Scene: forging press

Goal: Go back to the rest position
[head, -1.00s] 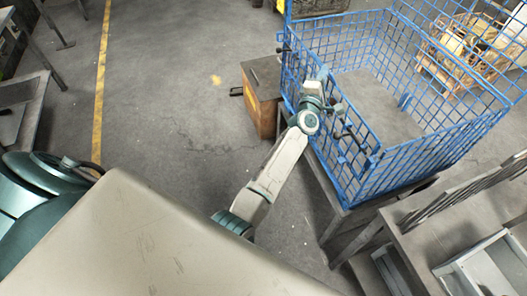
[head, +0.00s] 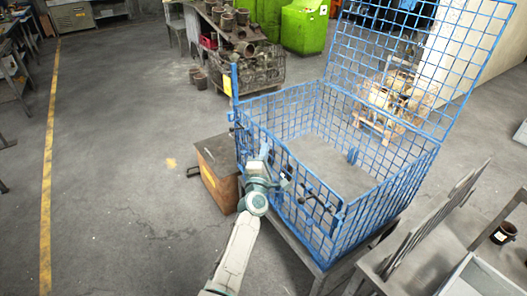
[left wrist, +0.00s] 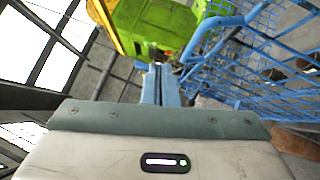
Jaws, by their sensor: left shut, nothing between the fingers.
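My left arm comes in from the bottom of the head view, and its gripper (head: 265,150) is at the near left side of the blue wire cage (head: 330,232). In the left wrist view the two fingers (left wrist: 160,85) are together with nothing between them. The cage mesh shows to the right of the fingers there. I cannot tell whether the gripper touches the mesh. The cage's tall mesh panel stands up at its back, and its floor looks bare. My right gripper is in neither view.
A brown wooden box (head: 222,188) stands close left of the cage. A grey metal bench (head: 450,235) with a small dark pot (head: 503,233) is at the right. Green bins (head: 303,25) and a crate of metal parts (head: 245,68) are behind. The floor at left is clear.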

